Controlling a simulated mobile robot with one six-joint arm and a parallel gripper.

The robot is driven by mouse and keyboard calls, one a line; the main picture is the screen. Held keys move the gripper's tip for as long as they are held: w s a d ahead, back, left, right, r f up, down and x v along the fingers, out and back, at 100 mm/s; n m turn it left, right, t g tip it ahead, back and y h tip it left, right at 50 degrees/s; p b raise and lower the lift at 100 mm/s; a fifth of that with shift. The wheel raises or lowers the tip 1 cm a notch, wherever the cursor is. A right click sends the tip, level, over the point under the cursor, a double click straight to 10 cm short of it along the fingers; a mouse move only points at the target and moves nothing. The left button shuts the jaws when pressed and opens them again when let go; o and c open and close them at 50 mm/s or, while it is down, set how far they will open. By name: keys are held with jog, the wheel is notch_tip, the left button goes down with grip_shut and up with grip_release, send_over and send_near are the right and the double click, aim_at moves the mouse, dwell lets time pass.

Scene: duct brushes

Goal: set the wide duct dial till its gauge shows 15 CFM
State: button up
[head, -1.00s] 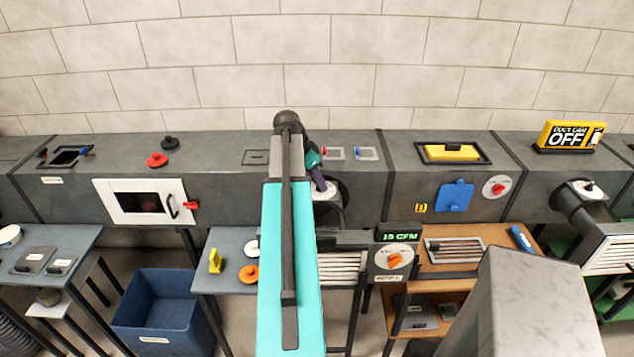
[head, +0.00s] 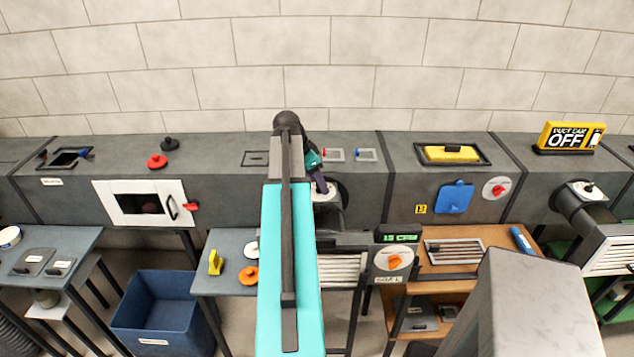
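The wide duct dial (head: 393,258) is a round white plate with an orange knob, on a grey box right of my arm. The gauge (head: 399,237) above it is a black display with green digits that appear to read 15 CFM. My gripper (head: 319,184) is mostly hidden behind my teal arm. Only a small teal and dark purple part shows, by a round duct opening, up and left of the dial and apart from it. Whether its fingers are open or shut is hidden.
A wooden shelf (head: 480,244) with a slotted plate stands right of the dial. A second dial (head: 496,188) with a red knob is on the duct wall. A pale block (head: 540,300) fills the lower right. A blue bin (head: 165,310) stands lower left.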

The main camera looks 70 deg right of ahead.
jog(key=b+v, duration=0.3)
jog(key=v, duration=1)
jog(key=shift+r, duration=0.25)
dwell(0.4)
jog(key=w+a+f+n+t, duration=0.2)
jog(key=w+a+f+n, duration=0.9)
jog(key=w+a+f, duration=1.05)
jog(key=w+a+f+n+y, duration=0.1)
jog(key=w+a+f+n, duration=0.3)
jog(key=a, duration=0.5)
jog(key=w+a+f+n+t+y, duration=0.1)
jog(key=a+f+n, duration=0.2)
jog(key=a+f, duration=0.5)
jog(key=w+a+f+n+y, duration=0.1)
jog(key=w+a+f+n, duration=0.15)
jog(key=a, duration=0.85)
jog(key=s+a+f+n, duration=0.3)
jog(key=a+f+n, duration=0.25)
jog(key=a, duration=0.75)
jog(key=s+f+g, duration=0.3)
jog(key=s+f, duration=0.6)
jog(key=s, duration=0.4)
jog(key=s+f+g+b, duration=0.1)
jog(key=s+f+g, duration=0.2)
jog(key=s+f, duration=0.7)
jog(key=s, duration=0.3)
jog(key=shift+f+y, duration=0.3)
jog(key=shift+f, duration=0.05)
